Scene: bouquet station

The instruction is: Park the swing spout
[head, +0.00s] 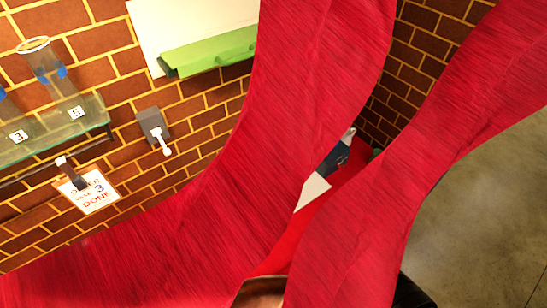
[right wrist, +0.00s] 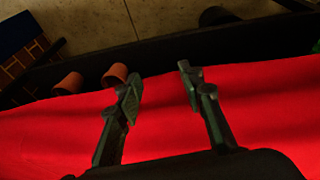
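I cannot make out the swing spout in either view. Large red curved shapes, which look like my own arm links, cover much of the head view and hide what is behind them. My right gripper (right wrist: 158,82) is open and empty in the right wrist view, with its two dark fingers apart over a bright red surface (right wrist: 250,95). My left gripper does not show. A rounded copper-brown thing (head: 262,290) shows partly at the bottom of the head view; I cannot tell what it is.
A glass shelf (head: 60,130) with numbered vessels, a lever switch (head: 154,127) and a card (head: 92,192) are on the brick wall at left. A dark blue and white thing (head: 332,163) shows between the red shapes. Terracotta cylinders (right wrist: 115,74) lie beyond the red surface.

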